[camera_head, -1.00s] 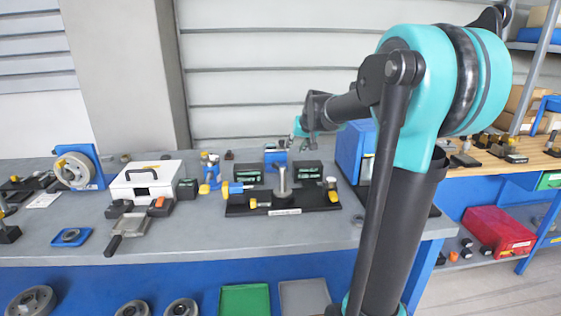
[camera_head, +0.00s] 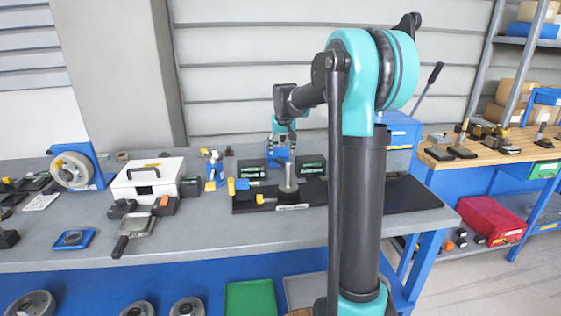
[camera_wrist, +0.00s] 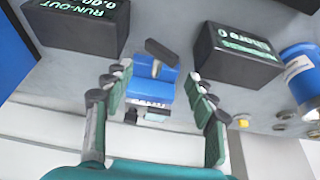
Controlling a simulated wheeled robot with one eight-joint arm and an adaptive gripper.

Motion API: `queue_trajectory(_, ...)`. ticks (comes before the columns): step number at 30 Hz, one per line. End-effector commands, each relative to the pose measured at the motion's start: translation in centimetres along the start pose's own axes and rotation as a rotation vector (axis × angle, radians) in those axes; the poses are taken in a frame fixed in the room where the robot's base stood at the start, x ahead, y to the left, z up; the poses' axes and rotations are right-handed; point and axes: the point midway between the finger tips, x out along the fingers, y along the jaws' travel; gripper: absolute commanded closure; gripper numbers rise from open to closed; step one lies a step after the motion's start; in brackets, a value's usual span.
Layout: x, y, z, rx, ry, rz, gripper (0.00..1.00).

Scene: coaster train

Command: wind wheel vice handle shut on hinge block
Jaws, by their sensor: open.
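A small blue vice (camera_head: 279,156) stands near the back of the grey bench, between two dark boxes. In the wrist view the vice (camera_wrist: 146,88) shows a blue body, a silver screw and a dark bar handle (camera_wrist: 162,52). My gripper (camera_wrist: 158,76) is open, with one finger on each side of the vice and nothing visibly gripped. In the head view my gripper (camera_head: 288,137) is just above the vice and partly hides it. I cannot tell whether the fingers touch it. I cannot clearly make out the hinge block.
Dark display boxes (camera_wrist: 75,24) and (camera_wrist: 238,55) flank the vice closely. A blue cylinder (camera_wrist: 302,70) lies beyond the right one. A black base plate with a metal post (camera_head: 289,178) stands in front.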

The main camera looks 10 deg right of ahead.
Motion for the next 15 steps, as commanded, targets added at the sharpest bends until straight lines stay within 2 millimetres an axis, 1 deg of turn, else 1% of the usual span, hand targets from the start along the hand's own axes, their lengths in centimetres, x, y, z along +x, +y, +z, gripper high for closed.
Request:
queue_trajectory(1, 1.1, 0.0, 0.0, 0.0, 0.0, 0.0, 0.43)
queue_trajectory(6, 4.2, 0.0, 0.0, 0.0, 0.0, 0.0, 0.43)
queue_trajectory(10, 5.9, 0.0, 0.0, 0.0, 0.0, 0.0, 0.43)
queue_trajectory(15, 7.0, 0.0, 0.0, 0.0, 0.0, 0.0, 0.43)
